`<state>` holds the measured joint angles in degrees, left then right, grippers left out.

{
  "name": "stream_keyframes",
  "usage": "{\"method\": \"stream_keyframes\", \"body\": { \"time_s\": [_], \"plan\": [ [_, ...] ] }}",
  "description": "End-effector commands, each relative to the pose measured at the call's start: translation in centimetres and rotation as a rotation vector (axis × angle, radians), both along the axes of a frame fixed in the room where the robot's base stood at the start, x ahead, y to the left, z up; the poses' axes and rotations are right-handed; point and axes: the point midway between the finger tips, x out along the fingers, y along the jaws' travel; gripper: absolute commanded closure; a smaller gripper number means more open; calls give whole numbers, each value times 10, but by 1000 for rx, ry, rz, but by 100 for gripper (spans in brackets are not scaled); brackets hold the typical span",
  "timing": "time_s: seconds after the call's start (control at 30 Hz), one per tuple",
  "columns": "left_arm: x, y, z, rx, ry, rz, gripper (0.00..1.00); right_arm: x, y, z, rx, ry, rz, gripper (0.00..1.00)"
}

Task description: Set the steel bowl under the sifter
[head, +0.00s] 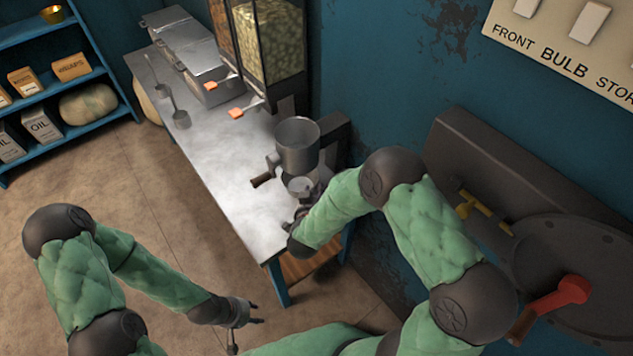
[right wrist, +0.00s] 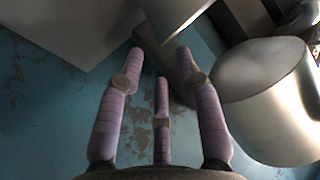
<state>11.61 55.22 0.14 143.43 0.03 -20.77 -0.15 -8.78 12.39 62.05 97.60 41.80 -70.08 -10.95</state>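The sifter (head: 297,147) is a steel hopper with a wooden-handled crank, standing at the near end of the steel table. A small round steel piece, seemingly the steel bowl (head: 300,187), shows just below it; I cannot tell whether it sits directly under the outlet. My right gripper (head: 300,213) is close beside this piece at the table's near right edge. In the right wrist view its fingers (right wrist: 160,72) are spread, with nothing between them; a round steel vessel (right wrist: 270,110) is right of them. My left gripper (head: 255,312) hangs open and empty over the floor.
The steel table (head: 222,150) is largely clear along its middle, with a scoop (head: 180,118) and lidded metal bins (head: 185,45) farther back. Grain dispensers (head: 270,40) stand behind. Blue shelves (head: 75,125) stand left.

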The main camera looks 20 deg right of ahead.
Motion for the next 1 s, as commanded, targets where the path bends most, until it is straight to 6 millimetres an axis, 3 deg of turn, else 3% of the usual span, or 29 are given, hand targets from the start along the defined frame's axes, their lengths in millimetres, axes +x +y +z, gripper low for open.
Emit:
{"method": "stream_keyframes", "body": {
  "time_s": [0.1, 0.33, 1.0],
  "plan": [
    [0, 0, 9, 0, 0, 0, 60, -17, 9, 11, -1, 0, 3, 65],
    [0, 0, 15, 0, 0, 0, 60, -35, 17, 17, 0, 0, 1, 65],
    [0, 0, 14, 0, 0, 0, 60, -37, 17, 17, 0, 0, -1, 65]
  ]
}}
